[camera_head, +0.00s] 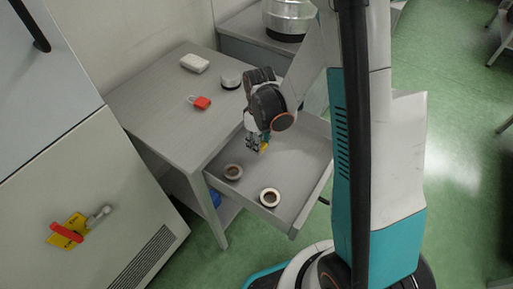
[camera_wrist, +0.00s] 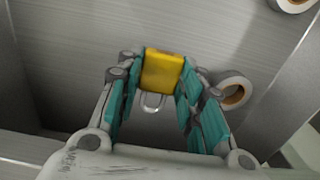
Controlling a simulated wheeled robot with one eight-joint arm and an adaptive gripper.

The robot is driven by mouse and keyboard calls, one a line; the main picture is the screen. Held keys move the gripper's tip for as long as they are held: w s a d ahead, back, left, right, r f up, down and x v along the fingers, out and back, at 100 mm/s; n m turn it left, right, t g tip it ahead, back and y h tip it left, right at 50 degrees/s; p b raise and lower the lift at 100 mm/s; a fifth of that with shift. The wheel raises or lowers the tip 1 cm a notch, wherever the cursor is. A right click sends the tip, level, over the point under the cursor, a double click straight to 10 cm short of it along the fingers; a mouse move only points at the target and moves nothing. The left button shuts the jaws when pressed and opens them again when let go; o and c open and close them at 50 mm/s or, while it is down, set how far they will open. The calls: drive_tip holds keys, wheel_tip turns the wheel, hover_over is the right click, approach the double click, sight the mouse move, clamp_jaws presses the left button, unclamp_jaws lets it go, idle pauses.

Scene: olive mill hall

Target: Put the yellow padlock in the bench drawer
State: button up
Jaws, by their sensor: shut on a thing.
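The yellow padlock (camera_wrist: 162,72) is between the fingers of my gripper (camera_wrist: 158,82) in the wrist view, its metal shackle pointing back toward the palm. My gripper is shut on it. In the head view a bit of the yellow padlock (camera_head: 263,149) shows below my gripper (camera_head: 257,146), over the open bench drawer (camera_head: 300,157). I cannot tell whether the padlock touches the drawer floor. The drawer is pulled out from the grey bench (camera_head: 158,110).
Two tape rolls (camera_head: 233,172) (camera_head: 270,197) lie in the drawer near its front left. A red padlock (camera_head: 201,102), a white box (camera_head: 194,63) and a round tin (camera_head: 231,80) are on the bench top. A cabinet (camera_head: 90,190) with a red handle stands at left.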

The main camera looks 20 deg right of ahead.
drive_tip(key=shift+w+a+f, duration=0.1)
drive_tip(key=shift+w+a, duration=0.2)
drive_tip(key=shift+w, duration=0.1)
drive_tip(key=shift+f+b, duration=0.95)
drive_tip(key=shift+f, duration=0.65)
drive_tip(key=shift+f, duration=0.1)
drive_tip(key=shift+f, duration=0.15)
drive_tip(key=o, duration=1.1)
drive_tip(key=shift+r, duration=0.2)
